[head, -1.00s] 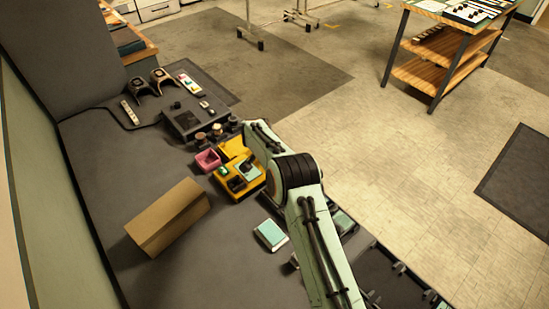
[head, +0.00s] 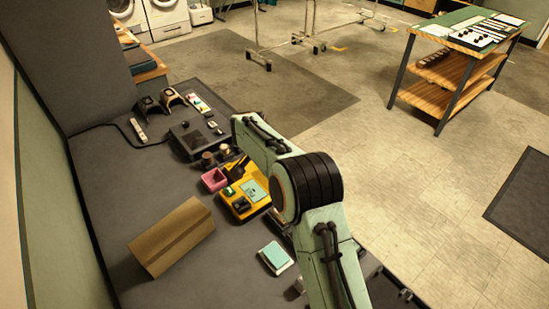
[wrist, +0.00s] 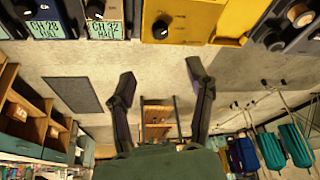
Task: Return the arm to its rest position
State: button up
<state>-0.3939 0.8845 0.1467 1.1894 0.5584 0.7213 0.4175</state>
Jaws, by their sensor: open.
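My gripper (wrist: 161,76) shows in the wrist view with its two dark fingers spread apart. Nothing is between them. In the head view my arm reaches up from the bottom edge, bends at a thick black joint, and its pale green link stands over the right side of the bench (head: 120,190). I cannot make out the gripper clearly in that view. In the wrist view, yellow and dark blue panels with knobs and labels reading CH 28 and CH 32 run along the top.
A brown cardboard box (head: 172,237) stands at the bench front. A pink bin (head: 214,180), a dark device (head: 196,140) and a teal-topped block (head: 276,257) are near the arm. A wooden shelved cart (head: 455,75) stands across the open floor.

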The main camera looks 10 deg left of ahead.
jog(key=d+r+m+t, duration=0.1)
jog(key=d+r, duration=0.3)
jog(key=r, duration=0.4)
jog(key=d+r+m+t, duration=0.1)
jog(key=d+r, duration=0.3)
jog(key=r, duration=0.4)
jog(key=s+d+r, duration=0.6)
jog(key=s+d+f+n+g, duration=0.1)
jog(key=s+d, duration=0.1)
jog(key=s, duration=0.7)
jog(key=s+d+f+n, duration=0.1)
jog(key=s+d, duration=0.1)
jog(key=s, duration=0.7)
jog(key=s+a+f+n+g+y, duration=0.1)
jog(key=s+f+n+g, duration=0.1)
jog(key=s+f, duration=0.3)
jog(key=s+a+f+n+g+y, duration=0.1)
jog(key=s+f+n+g, duration=0.2)
jog(key=s, duration=0.7)
jog(key=shift+a+f+n+y, duration=0.3)
jog(key=shift+a+f, duration=0.1)
jog(key=shift+f, duration=0.45)
jog(key=shift+c, duration=0.2)
